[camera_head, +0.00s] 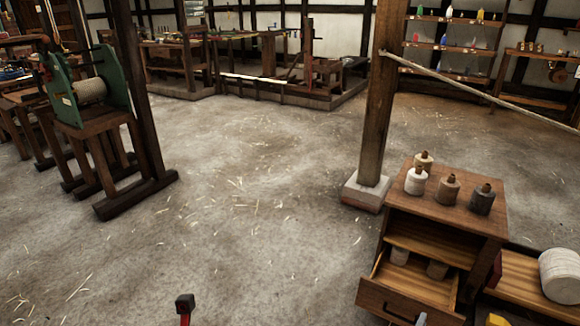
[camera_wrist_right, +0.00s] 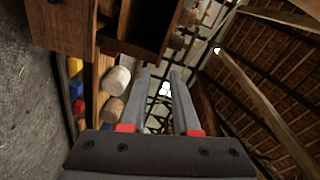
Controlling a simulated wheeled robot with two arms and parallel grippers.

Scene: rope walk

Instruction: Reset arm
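My right gripper (camera_wrist_right: 160,76) shows in the right wrist view with two grey fingers, red at the base. The fingers stand apart with nothing between them, and the far room and roof show beyond. In the head view only a small grey tip (camera_head: 421,319), which looks like part of it, shows at the bottom edge, in front of the open drawer.
A wooden cabinet (camera_head: 466,215) with several stoppered jars stands right; its drawer (camera_head: 408,304) is open with pots inside. A post (camera_head: 376,110) and rope (camera_head: 480,88) are behind. A dark-topped red object (camera_head: 185,304) shows below. The middle floor is clear.

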